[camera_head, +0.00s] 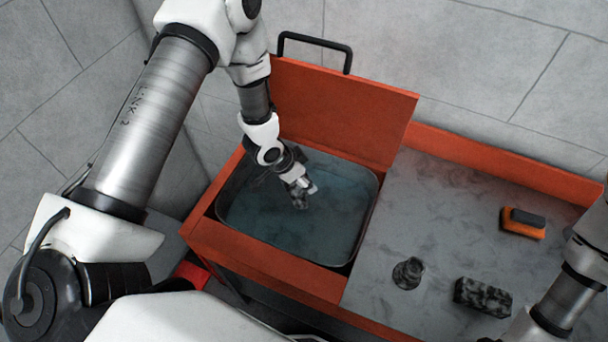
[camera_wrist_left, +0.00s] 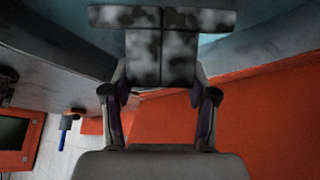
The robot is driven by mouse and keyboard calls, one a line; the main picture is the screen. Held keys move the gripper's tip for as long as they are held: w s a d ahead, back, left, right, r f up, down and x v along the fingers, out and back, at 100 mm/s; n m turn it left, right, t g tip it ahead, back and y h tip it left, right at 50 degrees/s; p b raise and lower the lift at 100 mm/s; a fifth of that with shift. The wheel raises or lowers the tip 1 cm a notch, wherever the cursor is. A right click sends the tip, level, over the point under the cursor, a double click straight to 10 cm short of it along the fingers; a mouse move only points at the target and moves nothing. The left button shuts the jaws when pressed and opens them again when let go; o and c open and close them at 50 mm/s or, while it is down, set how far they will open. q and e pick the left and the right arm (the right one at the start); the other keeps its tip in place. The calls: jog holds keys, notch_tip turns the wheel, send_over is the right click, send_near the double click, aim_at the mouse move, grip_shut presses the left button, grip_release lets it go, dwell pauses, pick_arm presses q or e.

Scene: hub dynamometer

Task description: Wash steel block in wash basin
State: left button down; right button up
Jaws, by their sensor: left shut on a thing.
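The wash basin (camera_head: 358,240) is a dark-rimmed tub of bluish water set in an orange bench. My left gripper (camera_head: 300,190) reaches down inside its rim, near the middle of the water. It is shut on a grey, dark-mottled steel block (camera_wrist_left: 160,50). In the left wrist view the block spans the top centre between the fingers, with the basin's wall and bluish water behind it. In the head view the block is small and mostly hidden by the gripper; I cannot tell whether it touches the water. My right gripper is out of view.
On the grey worktop (camera_head: 450,210) right of the basin are a mottled round part (camera_head: 407,272), a mottled rectangular block (camera_head: 483,297) and an orange-and-black brush-like thing (camera_head: 523,222). A raised orange lid (camera_head: 345,110) with a black handle stands behind the basin. My right forearm occupies the lower right.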

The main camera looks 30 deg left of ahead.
aim_at(304, 196)
pick_arm(q)
jog(key=shift+w+f+b, duration=0.25)
jog(key=shift+f+b, duration=0.1)
jog(key=shift+f, duration=0.55)
jog(key=shift+f+b, duration=0.3)
jog(key=shift+f, duration=0.05)
jog(key=shift+s+f+b, duration=0.5)
jog(key=shift+f+b, duration=0.2)
jog(key=f+b, duration=0.2)
jog(key=f, duration=0.2)
jog(key=shift+w+b, duration=0.3)
jog(key=shift+b, duration=0.1)
jog(key=shift+s+f+b, duration=0.15)
jog(key=shift+f+b, duration=0.35)
jog(key=shift+f, duration=0.1)
jog(key=shift+r, duration=0.1)
